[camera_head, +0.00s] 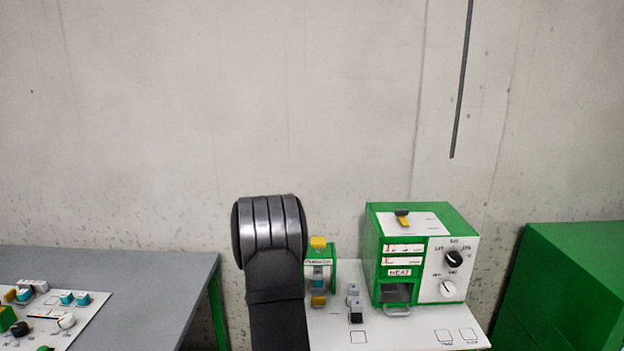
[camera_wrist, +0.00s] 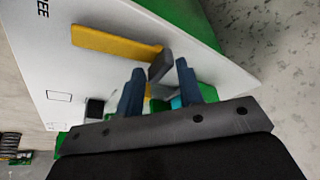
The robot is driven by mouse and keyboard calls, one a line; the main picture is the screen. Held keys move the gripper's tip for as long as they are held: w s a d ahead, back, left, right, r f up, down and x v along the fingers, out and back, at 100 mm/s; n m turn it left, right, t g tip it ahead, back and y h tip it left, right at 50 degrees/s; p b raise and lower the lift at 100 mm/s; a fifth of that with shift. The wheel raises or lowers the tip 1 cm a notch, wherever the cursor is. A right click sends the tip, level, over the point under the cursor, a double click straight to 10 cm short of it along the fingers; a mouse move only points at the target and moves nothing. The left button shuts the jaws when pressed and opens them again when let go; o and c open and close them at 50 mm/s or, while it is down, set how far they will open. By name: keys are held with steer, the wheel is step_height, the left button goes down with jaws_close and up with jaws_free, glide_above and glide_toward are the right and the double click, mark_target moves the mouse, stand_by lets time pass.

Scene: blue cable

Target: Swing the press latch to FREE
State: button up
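In the wrist view, a yellow latch bar (camera_wrist: 115,43) with a dark grey block (camera_wrist: 160,65) at its end lies across a white face edged in green. Letters "EE" show at that face's upper left, the rest cut off. My gripper (camera_wrist: 160,68) is open, its two dark blue fingers apart. The block appears in line with the gap between the fingertips; I cannot tell whether they touch it. In the head view, a similar yellow and black lever (camera_head: 403,219) sits on top of the green HEAT box (camera_head: 452,214). My gripper cannot be made out in that view.
A small green stand (camera_head: 331,258) with yellow and teal parts is left of the HEAT box, beside my arm. Small switches (camera_head: 354,304) stand on the white board. A grey table (camera_head: 150,275) is at left, a large green cabinet (camera_head: 575,270) at right.

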stand_by(0.3)
steer(key=o, duration=0.6)
steer(key=shift+o, duration=0.2)
steer(key=s+r+n+y, duration=0.1)
steer(key=s+r+n, duration=0.15)
steer(key=r, duration=0.25)
steer(key=s+d+r+n+t+y, duration=0.1)
steer(key=s+r+n, duration=0.1)
steer(key=r+n, duration=0.3)
steer(key=s+r+n+y, duration=0.2)
steer(key=r, duration=0.4)
steer(key=x, duration=1.1)
steer(key=d+x, duration=0.1)
steer(key=x, duration=0.5)
steer(key=shift+f, duration=0.15)
steer(key=shift+a, duration=0.1)
jaws_close()
